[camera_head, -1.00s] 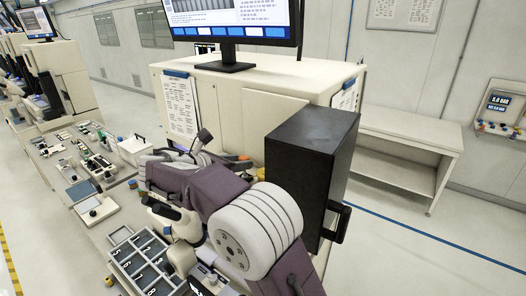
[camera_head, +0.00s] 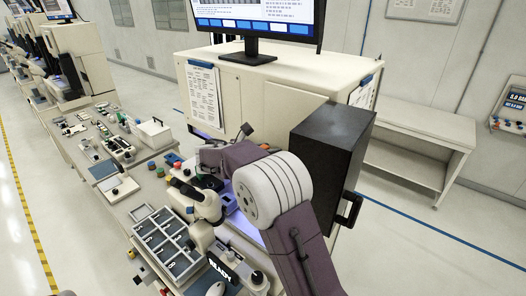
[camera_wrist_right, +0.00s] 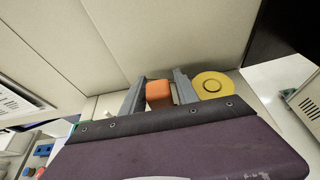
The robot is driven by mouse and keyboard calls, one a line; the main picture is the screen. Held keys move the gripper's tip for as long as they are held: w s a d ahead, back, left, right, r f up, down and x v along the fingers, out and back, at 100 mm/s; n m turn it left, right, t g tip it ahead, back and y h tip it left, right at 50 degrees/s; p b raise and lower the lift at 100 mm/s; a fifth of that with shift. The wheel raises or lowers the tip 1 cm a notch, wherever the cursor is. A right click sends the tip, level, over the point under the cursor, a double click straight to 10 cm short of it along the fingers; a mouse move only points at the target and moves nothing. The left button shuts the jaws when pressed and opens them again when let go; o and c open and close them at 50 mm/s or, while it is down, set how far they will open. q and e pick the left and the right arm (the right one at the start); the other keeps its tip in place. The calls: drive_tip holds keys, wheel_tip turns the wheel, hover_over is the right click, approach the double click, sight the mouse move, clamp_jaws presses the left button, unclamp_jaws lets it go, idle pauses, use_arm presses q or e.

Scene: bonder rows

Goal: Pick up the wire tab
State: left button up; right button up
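No part in view can be surely told as the wire tab. In the right wrist view my right gripper (camera_wrist_right: 160,78) shows two grey fingers held apart. An orange block (camera_wrist_right: 158,94) shows between them, nearer the left finger; I cannot tell whether it is the wire tab or touches a finger. A round yellow piece (camera_wrist_right: 212,85) lies just right of the right finger. In the head view my right arm reaches over the bench beside the microscope (camera_head: 196,201), and its wrist hides most of the gripper. My left gripper is not in view.
A black box with a handle (camera_head: 332,150) stands close to the right of my arm. A cream cabinet (camera_head: 285,102) with a monitor (camera_head: 262,14) is behind. A compartment tray (camera_head: 165,243) is in front. A pale side table (camera_head: 425,128) is at right.

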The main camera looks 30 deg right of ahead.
drive_tip(key=shift+w+d+f, duration=0.15)
drive_tip(key=shift+d, duration=0.1)
clamp_jaws()
